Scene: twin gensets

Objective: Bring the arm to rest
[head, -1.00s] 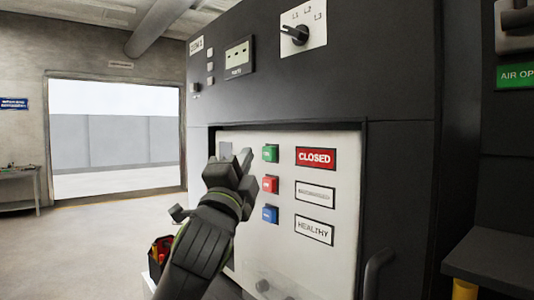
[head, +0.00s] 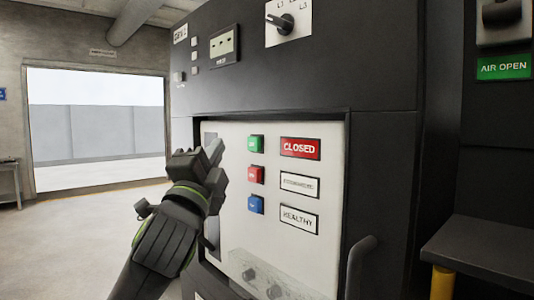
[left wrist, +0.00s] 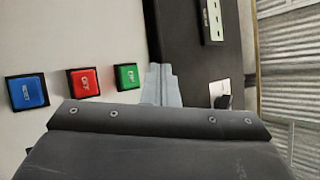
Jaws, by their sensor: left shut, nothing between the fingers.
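My left gripper (head: 212,152) is raised in front of the left part of the white breaker panel (head: 320,245), with its fingers closed together and nothing in them. It is left of the green button (head: 256,143), the red button (head: 256,175) and the blue button (head: 256,204), apart from them in the picture. In the left wrist view the shut fingertips (left wrist: 160,85) show beside the green button (left wrist: 126,77). Whether they touch the panel I cannot tell. My right gripper is not in view.
The dark cabinet (head: 385,180) fills the middle, with a rotary selector (head: 283,22) on top and a handle (head: 360,262) low down. Signs read CLOSED (head: 300,148) and HEALTHY (head: 298,217). A dark ledge (head: 485,255) is at right. Open floor (head: 70,230) lies at left.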

